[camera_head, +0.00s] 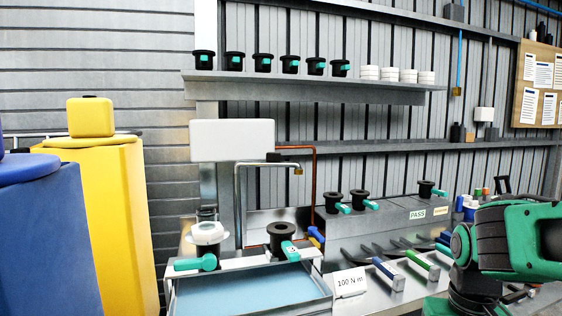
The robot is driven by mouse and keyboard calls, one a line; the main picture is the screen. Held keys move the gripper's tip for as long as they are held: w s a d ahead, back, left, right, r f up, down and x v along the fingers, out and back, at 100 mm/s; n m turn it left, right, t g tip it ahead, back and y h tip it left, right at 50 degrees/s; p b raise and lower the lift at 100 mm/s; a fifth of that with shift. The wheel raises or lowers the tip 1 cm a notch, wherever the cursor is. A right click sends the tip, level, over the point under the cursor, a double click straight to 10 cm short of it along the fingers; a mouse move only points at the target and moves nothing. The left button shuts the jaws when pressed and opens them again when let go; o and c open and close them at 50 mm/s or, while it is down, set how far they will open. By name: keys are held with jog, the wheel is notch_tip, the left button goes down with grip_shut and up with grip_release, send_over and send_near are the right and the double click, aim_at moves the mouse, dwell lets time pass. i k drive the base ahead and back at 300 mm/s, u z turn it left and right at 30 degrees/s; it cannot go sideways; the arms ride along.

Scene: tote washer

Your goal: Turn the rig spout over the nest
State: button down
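The rig spout (238,195) appears to be the grey bent pipe that rises behind the bench tray. Its top arm runs right and ends in a small brass tip (298,171) high over the back of the tray. The nest is not clearly identifiable. A white-topped fitting with a teal handle (207,236) sits at the left of the tray's back ledge, left of the pipe. A black fitting with a teal handle (282,238) sits on the right of that ledge, roughly below the tip. My green arm shows at the right edge; its gripper cannot be made out.
The blue-bottomed tray (245,290) stands in front. A card reading 100 N m (350,282) and blue- and green-handled tools lie right of it. A white box (232,140) and a copper pipe (314,185) are behind. Yellow (95,220) and blue (45,245) bins stand left.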

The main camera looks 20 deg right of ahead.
aim_at(273, 159)
jog(key=k, duration=1)
jog(key=z, duration=1)
jog(key=i, duration=2)
jog(key=u, duration=0.9)
jog(key=i, duration=0.3)
jog(key=u, duration=0.15)
